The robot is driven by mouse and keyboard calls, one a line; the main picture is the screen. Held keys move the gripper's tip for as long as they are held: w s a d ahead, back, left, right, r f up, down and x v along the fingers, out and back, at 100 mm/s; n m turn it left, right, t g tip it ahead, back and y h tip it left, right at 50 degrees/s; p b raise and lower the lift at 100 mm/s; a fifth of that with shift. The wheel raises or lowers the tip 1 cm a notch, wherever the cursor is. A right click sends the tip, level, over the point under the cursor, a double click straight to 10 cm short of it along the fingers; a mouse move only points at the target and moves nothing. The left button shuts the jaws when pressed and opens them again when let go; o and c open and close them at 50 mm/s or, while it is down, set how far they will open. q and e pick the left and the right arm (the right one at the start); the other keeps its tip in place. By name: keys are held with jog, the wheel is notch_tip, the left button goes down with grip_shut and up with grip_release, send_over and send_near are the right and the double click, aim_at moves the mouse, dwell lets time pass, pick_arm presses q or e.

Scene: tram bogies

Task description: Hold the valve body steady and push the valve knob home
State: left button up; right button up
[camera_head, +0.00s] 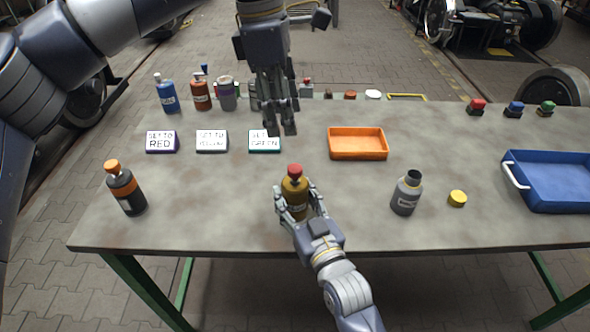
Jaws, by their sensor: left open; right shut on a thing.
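The valve body (295,191) is a brass-coloured upright piece near the front middle of the table. Its red valve knob (294,170) sits on top. My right gripper (298,212) comes from the front edge and is shut on the valve body, with its fingers around the sides. My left gripper (283,130) hangs above and behind the knob, pointing down, open and empty. It is apart from the knob. How deep the knob sits in the body cannot be told. The lower front of the body is partly hidden by my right gripper.
An orange tray (357,156) lies behind right, a blue crate (560,205) far right. A black-orange bottle (126,190) stands left; a grey bottle (405,195) and yellow cap (457,198) stand right. Label blocks (212,141) and several bottles line the back left.

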jog(key=o, duration=1.2)
jog(key=shift+s, duration=0.1)
jog(key=v, duration=1.2)
jog(key=shift+f, duration=0.1)
